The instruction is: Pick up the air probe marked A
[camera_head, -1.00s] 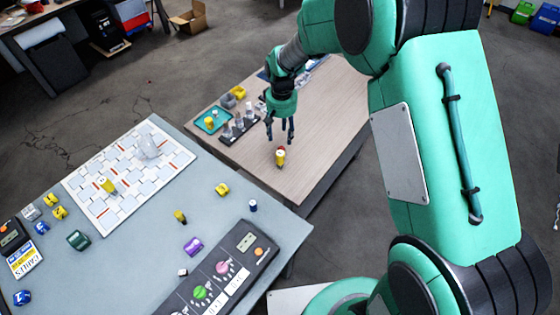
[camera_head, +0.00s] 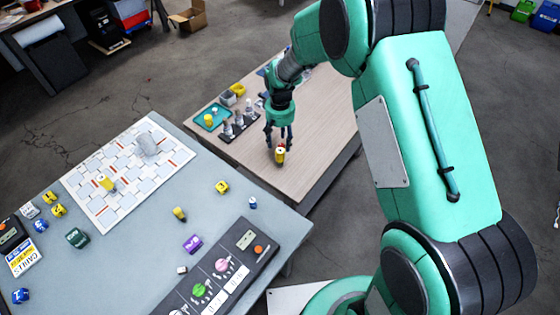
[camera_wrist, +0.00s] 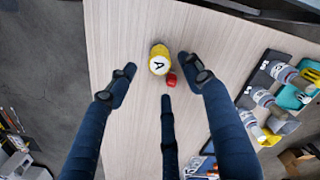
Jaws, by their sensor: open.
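The air probe marked A (camera_wrist: 158,63) is a yellow cylinder with a white top bearing a black A. It stands upright on the wood-topped table. It also shows in the head view (camera_head: 280,155). My gripper (camera_head: 279,140) is open and points down just above the probe. In the wrist view the probe lies between and slightly beyond my spread dark fingers, with no finger visibly closed on it. A small red piece (camera_wrist: 171,80) sits right beside the probe's top; I cannot tell whether it is attached.
On the same table, a black rack of bottles (camera_head: 225,135) and a teal tray (camera_head: 205,111) stand left of my gripper. A grey table (camera_head: 120,250) in front holds yellow, blue, green and purple pieces and a control panel (camera_head: 210,292). The wood top right of the probe is clear.

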